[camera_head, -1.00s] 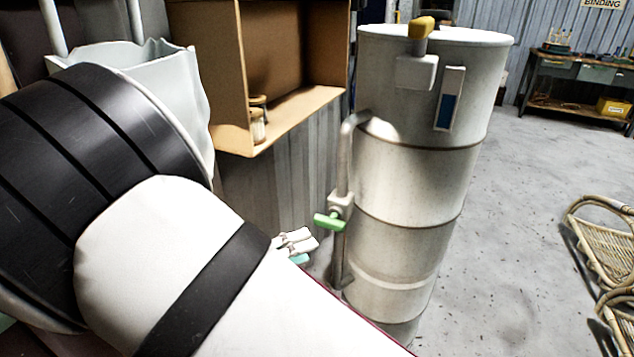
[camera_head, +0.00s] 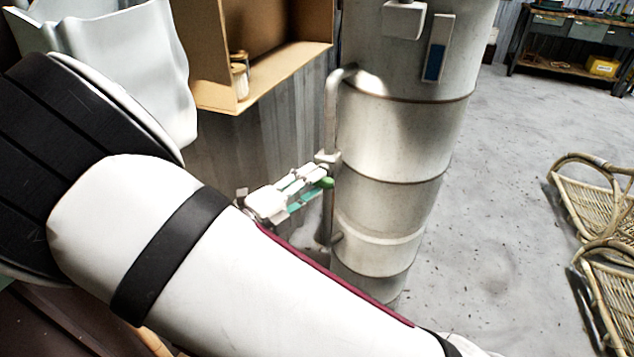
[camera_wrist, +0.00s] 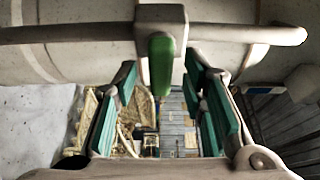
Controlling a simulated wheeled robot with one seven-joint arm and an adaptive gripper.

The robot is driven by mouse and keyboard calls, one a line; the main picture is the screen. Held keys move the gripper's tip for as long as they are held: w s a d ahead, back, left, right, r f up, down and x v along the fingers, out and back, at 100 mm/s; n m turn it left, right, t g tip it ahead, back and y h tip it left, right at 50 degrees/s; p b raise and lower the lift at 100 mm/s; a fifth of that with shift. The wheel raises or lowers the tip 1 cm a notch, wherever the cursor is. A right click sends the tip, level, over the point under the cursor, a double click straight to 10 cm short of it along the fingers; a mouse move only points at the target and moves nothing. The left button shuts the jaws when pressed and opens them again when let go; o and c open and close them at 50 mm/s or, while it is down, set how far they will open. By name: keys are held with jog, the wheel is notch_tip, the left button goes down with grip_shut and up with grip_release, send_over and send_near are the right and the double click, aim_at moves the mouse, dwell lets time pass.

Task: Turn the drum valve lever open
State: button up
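The tall pale metal drum (camera_head: 400,130) stands right of my arm, with a grey pipe (camera_head: 332,110) down its left side. The green valve lever (camera_head: 327,183) is on this pipe, partly hidden by my gripper in the head view. My gripper (camera_head: 308,183), with teal finger pads, is at the lever. In the wrist view the lever (camera_wrist: 161,66) hangs from the grey valve body (camera_wrist: 160,14), in the gap between the spread fingers of my gripper (camera_wrist: 162,82). Gaps show on both sides of it. The gripper is open and holds nothing.
A brown open cabinet (camera_head: 205,50) with small jars stands left of the drum, above a grey corrugated panel. A whitish bin (camera_head: 130,50) is at upper left. Rattan chair frames (camera_head: 600,205) lie at right. The floor between them and the drum is clear.

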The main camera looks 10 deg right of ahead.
jog(key=shift+x, duration=1.15)
grip_shut()
